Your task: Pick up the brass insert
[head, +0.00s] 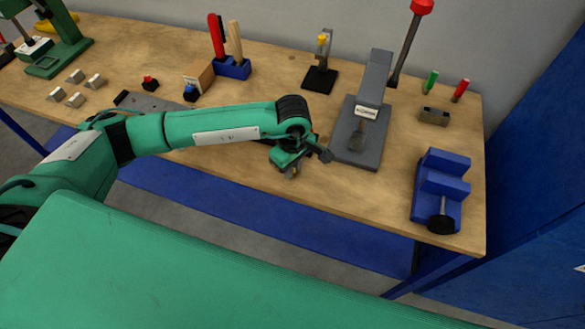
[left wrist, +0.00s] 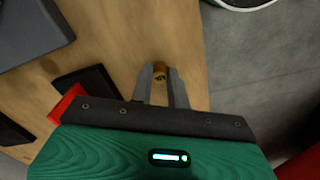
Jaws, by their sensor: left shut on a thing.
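The brass insert (left wrist: 159,70) shows in the left wrist view as a small brown-gold piece between the tips of my left gripper (left wrist: 160,82). The gripper's two grey fingers are shut on it from either side, near the wooden bench's edge. In the head view my left gripper (head: 291,170) points down near the front edge of the bench, left of the grey press. The insert is too small or hidden to make out there. I cannot tell whether it touches the bench top. My right gripper is in neither view.
The wooden bench (head: 340,190) carries a grey lever press (head: 362,150) just right of the gripper and a blue vise (head: 440,190) at the front right. A black stand (head: 320,78) and a blue tool holder (head: 233,68) stand behind. Bench space between press and vise is clear.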

